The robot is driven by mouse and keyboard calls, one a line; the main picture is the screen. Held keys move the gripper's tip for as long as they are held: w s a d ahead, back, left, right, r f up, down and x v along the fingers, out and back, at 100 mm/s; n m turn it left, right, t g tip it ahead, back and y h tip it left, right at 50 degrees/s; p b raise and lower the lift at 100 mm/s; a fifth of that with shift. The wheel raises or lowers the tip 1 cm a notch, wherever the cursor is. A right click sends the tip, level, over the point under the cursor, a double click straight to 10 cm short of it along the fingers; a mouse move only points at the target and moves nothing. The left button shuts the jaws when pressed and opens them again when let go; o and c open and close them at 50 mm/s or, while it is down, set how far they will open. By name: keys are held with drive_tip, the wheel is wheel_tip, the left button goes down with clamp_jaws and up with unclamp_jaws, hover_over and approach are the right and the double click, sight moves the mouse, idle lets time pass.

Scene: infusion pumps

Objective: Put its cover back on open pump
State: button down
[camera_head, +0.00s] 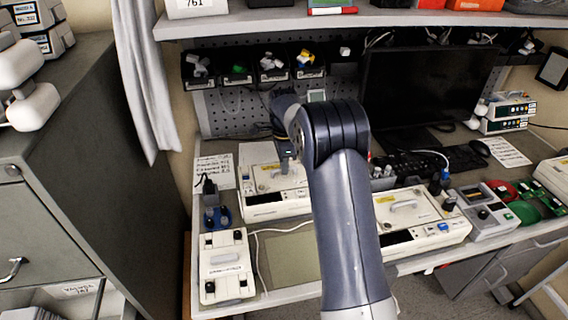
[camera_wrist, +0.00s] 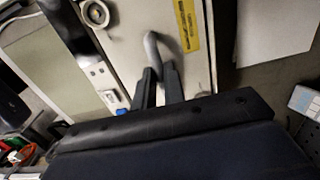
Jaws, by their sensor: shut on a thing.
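A cream pump (camera_head: 275,211) stands at the left rear of the bench, with a dark display and a blue button on its front. A pale cover (camera_head: 262,178) with a yellow label lies over its top; I cannot tell whether it is fully seated. My gripper (camera_head: 285,163) is above this cover, partly hidden by my arm. In the wrist view, my gripper (camera_wrist: 158,74) is shut on the grey handle (camera_wrist: 150,45) of the cover (camera_wrist: 128,32). The blue button (camera_wrist: 121,112) shows beside it.
A second cream pump (camera_head: 430,232) with a handled top stands to the right. A white device (camera_head: 227,266) is at the front left. A greenish mat (camera_head: 288,258) lies clear between them. A monitor (camera_head: 425,85) and a shelf (camera_head: 400,18) are behind.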

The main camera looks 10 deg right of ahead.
drive_tip(key=c, duration=1.4)
unclamp_jaws()
wheel_tip(320, 180, up, 7)
drive_tip(key=p, duration=0.6)
drive_tip(key=shift+r, duration=0.1)
